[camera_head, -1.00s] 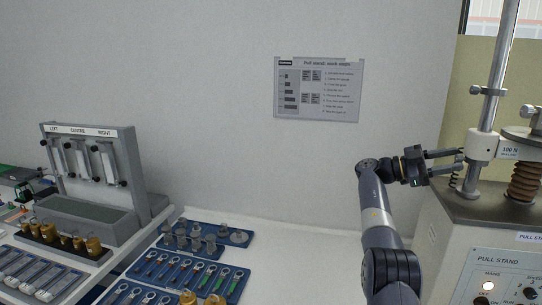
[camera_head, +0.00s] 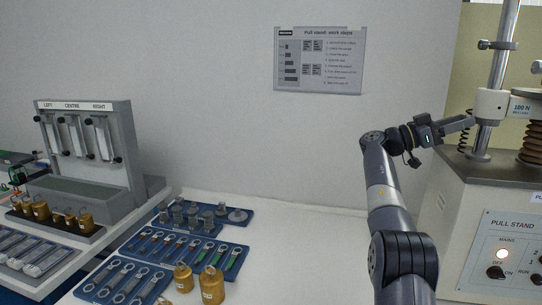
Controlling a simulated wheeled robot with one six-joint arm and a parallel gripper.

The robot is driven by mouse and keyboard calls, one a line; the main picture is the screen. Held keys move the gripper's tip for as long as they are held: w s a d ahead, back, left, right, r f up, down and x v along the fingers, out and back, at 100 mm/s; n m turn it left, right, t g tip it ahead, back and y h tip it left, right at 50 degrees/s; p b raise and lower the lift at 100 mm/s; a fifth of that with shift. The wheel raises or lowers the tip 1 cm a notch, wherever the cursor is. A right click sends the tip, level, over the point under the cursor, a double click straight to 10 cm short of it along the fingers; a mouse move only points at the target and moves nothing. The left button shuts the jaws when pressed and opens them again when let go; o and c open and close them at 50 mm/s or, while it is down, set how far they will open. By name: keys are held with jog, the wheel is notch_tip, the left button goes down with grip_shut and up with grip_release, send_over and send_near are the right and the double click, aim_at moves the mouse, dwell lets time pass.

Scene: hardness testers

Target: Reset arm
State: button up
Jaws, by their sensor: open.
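My gripper (camera_head: 468,122) is at the right of the head view, raised in front of the pull stand's column. Its fingers point right and hold nothing that I can see. The fingers overlap in this view, so the gap between them is hard to see. My arm rises from the bottom edge and bends at the elbow towards the pull stand (camera_head: 505,238).
A blue tray of ring-ended parts (camera_head: 190,249) and brass weights (camera_head: 212,284) lie on the white bench. A grey rack (camera_head: 85,150) labelled LEFT, CENTRE, RIGHT stands at left. A work-steps sheet (camera_head: 319,60) hangs on the wall. The bench middle (camera_head: 310,240) is clear.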

jog(key=n+t+b, duration=0.1)
jog(key=n, duration=0.2)
jog(key=n+t+b, duration=0.1)
jog(key=n+t, duration=0.1)
jog(key=n, duration=0.1)
jog(key=shift+s+a, duration=0.1)
jog(key=shift+s, duration=0.1)
jog(key=shift+s+r+n+t+y, duration=0.15)
jog(key=shift+n+t, duration=0.45)
jog(key=shift+n, duration=0.7)
jog(key=shift+w+n+t+y, duration=0.15)
jog(key=shift+n+t, duration=0.45)
jog(key=shift+n, duration=0.7)
jog(key=shift+s, duration=0.1)
jog(key=shift+a, duration=0.1)
